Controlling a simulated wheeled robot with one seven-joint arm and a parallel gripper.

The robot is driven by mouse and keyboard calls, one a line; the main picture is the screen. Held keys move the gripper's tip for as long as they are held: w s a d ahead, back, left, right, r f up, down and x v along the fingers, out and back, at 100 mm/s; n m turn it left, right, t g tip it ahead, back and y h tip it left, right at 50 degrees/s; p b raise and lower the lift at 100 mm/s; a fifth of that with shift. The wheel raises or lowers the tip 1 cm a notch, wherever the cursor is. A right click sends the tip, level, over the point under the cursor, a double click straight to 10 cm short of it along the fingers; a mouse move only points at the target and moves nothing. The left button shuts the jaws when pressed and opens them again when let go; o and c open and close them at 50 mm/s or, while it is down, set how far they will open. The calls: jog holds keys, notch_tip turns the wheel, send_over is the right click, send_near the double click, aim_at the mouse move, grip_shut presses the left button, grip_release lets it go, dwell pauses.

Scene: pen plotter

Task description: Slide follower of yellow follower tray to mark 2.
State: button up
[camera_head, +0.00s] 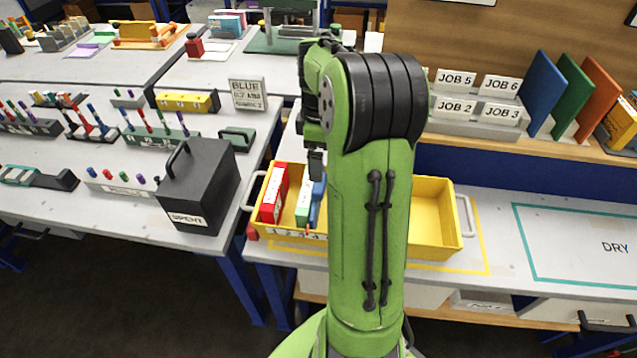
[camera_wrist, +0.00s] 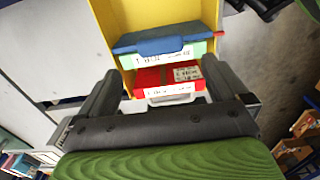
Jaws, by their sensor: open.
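The yellow follower tray (camera_head: 435,218) stands on the bench, partly hidden behind my arm. At its left end are a red case (camera_head: 273,192), a green case (camera_head: 303,208) and a blue upright piece (camera_head: 317,203). The blue piece (camera_wrist: 160,38), with a tab, appears to be the follower; I cannot be sure. My gripper (camera_head: 315,168) is over the tray's left part. In the wrist view its fingers (camera_wrist: 162,88) are apart, near the red case, holding nothing visible.
A black box marked SPENT (camera_head: 197,190) stands on the left bench beside the tray. The DRY outline (camera_head: 590,240) on the right is clear. Job cards (camera_head: 477,100) and coloured panels (camera_head: 560,95) stand on the shelf behind. A gap separates the benches.

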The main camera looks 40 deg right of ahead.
aim_at(319, 198)
notch_tip(319, 198, down, 9)
jog(key=shift+r+b, duration=0.2)
jog(key=shift+b, duration=0.9)
jog(key=shift+r, duration=0.1)
jog(key=c, duration=1.4)
jog(key=w+a, duration=0.1)
jog(key=w, duration=0.1)
jog(key=w+a+p, duration=0.1)
jog(key=w+a, duration=0.1)
jog(key=o, duration=1.4)
jog(key=shift+s, duration=0.1)
